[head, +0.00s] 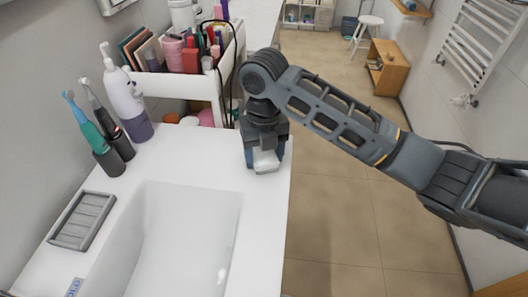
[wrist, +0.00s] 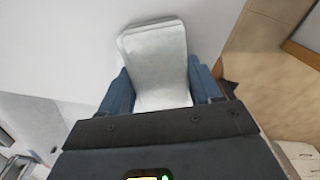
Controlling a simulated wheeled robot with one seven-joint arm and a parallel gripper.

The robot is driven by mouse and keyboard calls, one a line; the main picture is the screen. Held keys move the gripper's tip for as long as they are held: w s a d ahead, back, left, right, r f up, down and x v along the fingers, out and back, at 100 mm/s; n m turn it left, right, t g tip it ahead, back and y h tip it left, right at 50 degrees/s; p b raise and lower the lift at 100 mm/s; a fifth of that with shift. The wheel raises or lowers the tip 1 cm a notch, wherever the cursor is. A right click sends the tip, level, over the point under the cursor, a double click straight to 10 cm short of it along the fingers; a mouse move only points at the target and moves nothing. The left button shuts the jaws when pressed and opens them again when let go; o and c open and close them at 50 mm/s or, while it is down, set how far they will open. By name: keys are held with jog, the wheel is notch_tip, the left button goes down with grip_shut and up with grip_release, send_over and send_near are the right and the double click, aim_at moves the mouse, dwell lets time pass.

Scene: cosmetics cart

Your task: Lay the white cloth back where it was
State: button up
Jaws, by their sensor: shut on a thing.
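The white cloth (head: 265,161) looks like a small folded stack. It is at the right edge of the white counter, beyond the basin. My gripper (head: 264,150) points down over it. In the wrist view the cloth (wrist: 155,60) sits between the two blue fingers of my gripper (wrist: 162,90), which are shut on it. The cloth's lower end is at or just above the counter top; I cannot tell if it touches. Part of the cloth is hidden by the fingers and gripper body.
The sink basin (head: 185,240) is left and nearer. A grey soap dish (head: 82,220), toothbrushes (head: 90,135) and a white-purple bottle (head: 125,103) stand at left. The cosmetics cart (head: 190,85) is behind. The counter (head: 190,160) is clear left of my gripper; its edge drops off at right.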

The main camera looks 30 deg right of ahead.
aim_at(264, 153)
jog(key=o, duration=1)
notch_tip(264, 153, up, 12)
dwell(0.5)
